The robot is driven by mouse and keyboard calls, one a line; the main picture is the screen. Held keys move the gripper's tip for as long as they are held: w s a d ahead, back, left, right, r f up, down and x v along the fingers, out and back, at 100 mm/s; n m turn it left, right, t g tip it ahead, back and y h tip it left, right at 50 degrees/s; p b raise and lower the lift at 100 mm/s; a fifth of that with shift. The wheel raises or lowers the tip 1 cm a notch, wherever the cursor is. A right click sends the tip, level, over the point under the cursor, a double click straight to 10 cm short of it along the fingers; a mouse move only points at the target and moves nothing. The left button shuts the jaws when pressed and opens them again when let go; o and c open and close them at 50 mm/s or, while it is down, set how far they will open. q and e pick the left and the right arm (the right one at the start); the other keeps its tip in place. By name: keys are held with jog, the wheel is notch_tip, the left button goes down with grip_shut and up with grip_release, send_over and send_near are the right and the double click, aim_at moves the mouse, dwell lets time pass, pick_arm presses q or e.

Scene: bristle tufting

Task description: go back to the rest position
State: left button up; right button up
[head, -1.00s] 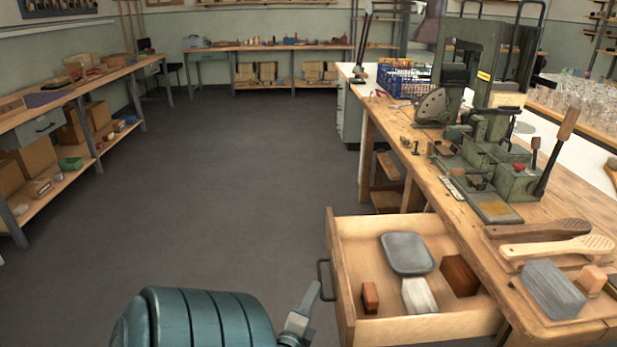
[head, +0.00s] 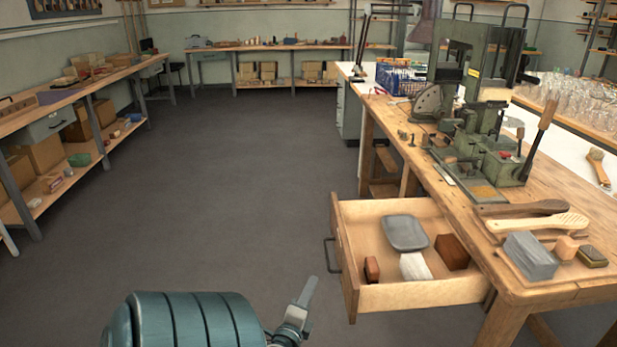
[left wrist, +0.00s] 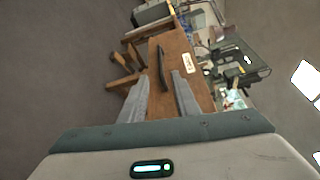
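My left gripper (head: 308,292) is at the bottom of the head view, in front and to the left of the open drawer (head: 420,297). In the left wrist view its two fingers (left wrist: 161,92) stand apart with nothing held between them. The drawer's dark handle (head: 333,255) is apart from the fingers. It seems to be the dark bar (left wrist: 162,69) beyond the fingertips in the left wrist view. My right gripper is in neither view.
The drawer, jutting from the workbench (head: 560,192), holds a grey tray (head: 404,232), a white block (head: 415,266) and brown blocks (head: 452,251). A green machine (head: 490,150) stands on the bench. The floor (head: 220,190) to the left is clear.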

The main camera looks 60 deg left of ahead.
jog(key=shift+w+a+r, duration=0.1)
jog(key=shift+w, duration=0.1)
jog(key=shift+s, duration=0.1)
